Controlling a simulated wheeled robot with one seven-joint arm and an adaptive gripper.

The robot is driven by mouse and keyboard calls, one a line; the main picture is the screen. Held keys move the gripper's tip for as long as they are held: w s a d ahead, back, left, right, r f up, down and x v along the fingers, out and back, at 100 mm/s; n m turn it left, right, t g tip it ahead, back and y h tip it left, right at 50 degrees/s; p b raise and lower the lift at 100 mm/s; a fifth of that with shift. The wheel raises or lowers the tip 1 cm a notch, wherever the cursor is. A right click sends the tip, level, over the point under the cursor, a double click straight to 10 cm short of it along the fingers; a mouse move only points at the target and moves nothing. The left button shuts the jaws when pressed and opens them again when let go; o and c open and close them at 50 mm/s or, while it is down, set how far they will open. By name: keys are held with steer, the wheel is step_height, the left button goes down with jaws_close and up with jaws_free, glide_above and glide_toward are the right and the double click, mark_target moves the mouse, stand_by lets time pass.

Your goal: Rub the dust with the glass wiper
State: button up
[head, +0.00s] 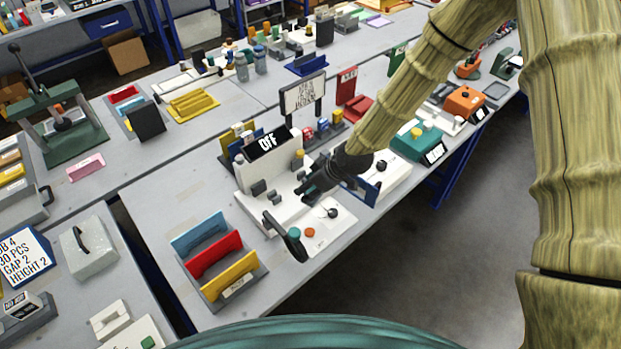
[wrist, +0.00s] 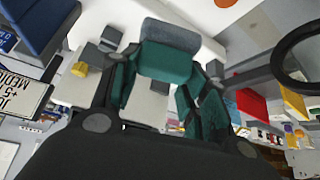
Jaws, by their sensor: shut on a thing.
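My gripper (head: 316,183) is over the white plotter machine (head: 262,209), beside its black "OFF" display (head: 268,143). In the wrist view my gripper (wrist: 163,84) is shut on a green block with a rounded grey strip along its far edge, which looks like the glass wiper (wrist: 170,60). The wiper is held just above or against the pale machine surface; I cannot tell whether it touches. In the head view my gripper and arm hide it. I cannot make out the dust or a glass pane in either view.
A rack with blue, red and yellow panels (head: 214,254) stands to the left on the same bench. A dark upright ring (head: 296,244) stands at the machine's front corner, near a black knob (head: 332,212). A teal box (head: 421,142) stands to the right. Bare bench (head: 160,215) lies at left.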

steer(key=shift+r+p, duration=0.35)
steer(key=shift+r, duration=0.65)
steer(key=shift+f, duration=0.1)
